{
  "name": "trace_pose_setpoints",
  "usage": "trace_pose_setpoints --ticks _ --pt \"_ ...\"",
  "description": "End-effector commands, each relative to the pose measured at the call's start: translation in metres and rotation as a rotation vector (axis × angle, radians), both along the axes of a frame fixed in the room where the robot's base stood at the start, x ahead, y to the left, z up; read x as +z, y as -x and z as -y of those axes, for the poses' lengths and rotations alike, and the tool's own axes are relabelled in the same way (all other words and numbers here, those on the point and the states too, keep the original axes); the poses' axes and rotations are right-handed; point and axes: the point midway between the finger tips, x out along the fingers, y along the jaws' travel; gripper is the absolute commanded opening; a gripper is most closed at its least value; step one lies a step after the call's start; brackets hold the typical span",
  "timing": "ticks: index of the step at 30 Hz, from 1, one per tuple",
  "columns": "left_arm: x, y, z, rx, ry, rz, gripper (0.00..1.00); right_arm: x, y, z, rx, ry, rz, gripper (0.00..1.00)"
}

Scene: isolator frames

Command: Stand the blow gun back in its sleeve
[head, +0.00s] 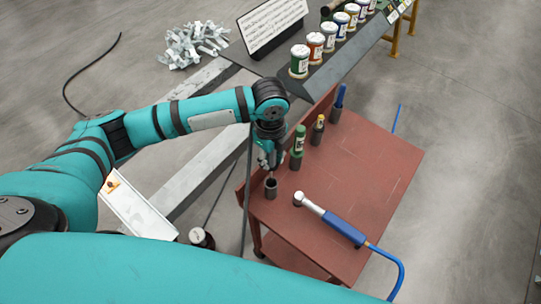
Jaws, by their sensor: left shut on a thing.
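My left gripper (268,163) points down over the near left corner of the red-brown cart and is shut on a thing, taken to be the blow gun. The gripper and wrist hide most of what it holds, so its shape and tilt cannot be made out. Just below stands a short dark sleeve (271,188) with an open, empty-looking mouth. The gripper is above this sleeve; whether the held thing touches its rim cannot be told. My right gripper is not in view.
On the cart top (375,160), a green-topped tool (298,142), a yellow-topped tool (318,124) and a blue tool (340,96) stand in sleeves. A silver-headed tool with a blue handle (342,226) and hose lies in front. A rack of spools (316,46) stands behind.

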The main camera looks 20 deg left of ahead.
Motion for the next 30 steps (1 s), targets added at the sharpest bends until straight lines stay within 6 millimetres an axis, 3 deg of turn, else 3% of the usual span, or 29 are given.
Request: trace_pose_setpoints --ticks 30 --pt "-0.053 0.0 0.0 0.0 0.0 0.0 0.0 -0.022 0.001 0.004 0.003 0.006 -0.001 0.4"
